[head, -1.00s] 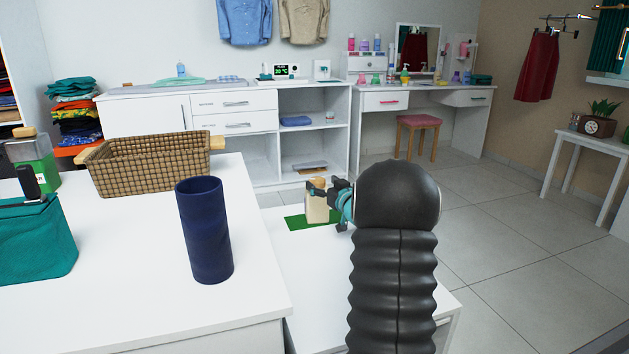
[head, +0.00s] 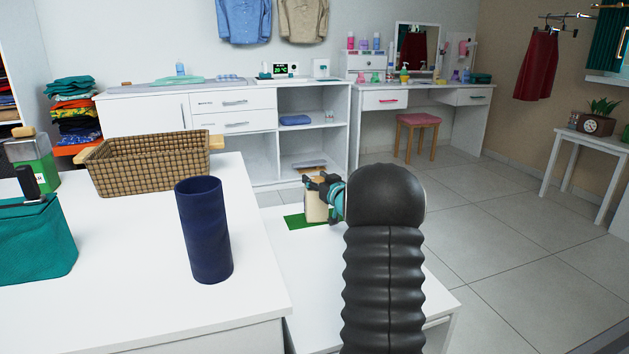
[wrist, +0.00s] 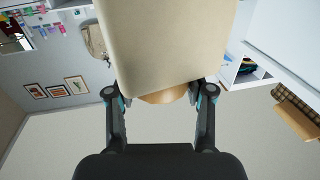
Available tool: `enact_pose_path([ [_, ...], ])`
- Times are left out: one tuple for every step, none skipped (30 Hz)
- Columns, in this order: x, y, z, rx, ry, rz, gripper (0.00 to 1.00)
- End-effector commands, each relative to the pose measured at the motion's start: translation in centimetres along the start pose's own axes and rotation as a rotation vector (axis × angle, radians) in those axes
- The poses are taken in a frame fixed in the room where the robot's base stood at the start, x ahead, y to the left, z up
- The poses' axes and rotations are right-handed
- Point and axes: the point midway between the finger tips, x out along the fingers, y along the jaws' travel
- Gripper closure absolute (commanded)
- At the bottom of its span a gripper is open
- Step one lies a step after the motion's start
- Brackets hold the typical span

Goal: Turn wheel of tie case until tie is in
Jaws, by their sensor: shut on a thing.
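The beige tie case (head: 314,209) stands on the low white surface, on a green mat. It fills the top middle of the wrist view (wrist: 165,40). Its wooden wheel (wrist: 163,97) shows at the near end of the case, between my fingertips. My gripper (head: 324,186) is at the top of the case in the head view. In the wrist view my gripper (wrist: 162,92) has one finger on each side of the wheel and is shut on it. I cannot make out the tie in either view.
The green mat (head: 294,222) lies under the case. A higher white table (head: 130,300) at left holds a dark blue cylinder (head: 204,232), a wicker basket (head: 150,170) and a teal bag (head: 35,245).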

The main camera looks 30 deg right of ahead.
Motion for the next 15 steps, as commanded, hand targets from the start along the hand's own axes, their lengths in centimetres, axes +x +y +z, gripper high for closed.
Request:
enact_pose_path([
  [0.02,-0.05,0.1,-0.001,0.001,0.005,0.82],
  [0.03,-0.08,0.16,-0.001,0.002,0.012,0.82],
  [0.05,-0.11,0.24,-0.003,0.003,0.025,0.82],
  [0.05,-0.09,0.29,-0.003,0.004,0.037,0.82],
  [0.05,-0.08,0.33,-0.002,0.003,0.048,0.82],
  [0.04,-0.08,0.29,-0.003,0.004,0.063,0.82],
  [0.03,-0.08,0.25,-0.003,0.003,0.072,0.82],
  [0.02,-0.08,0.19,-0.002,0.003,0.08,0.82],
  [0.01,-0.08,0.13,-0.001,0.003,0.086,0.82],
  [0.01,-0.07,0.09,-0.001,0.002,0.09,0.82],
  [0.0,-0.04,0.06,-0.001,0.001,0.092,0.82],
  [0.0,-0.02,0.01,0.0,0.001,0.094,0.82],
  [-0.01,-0.01,-0.01,0.0,0.0,0.094,0.82],
  [-0.01,0.0,-0.02,0.0,0.0,0.094,0.82],
  [-0.01,0.0,-0.02,0.0,0.0,0.093,0.82],
])
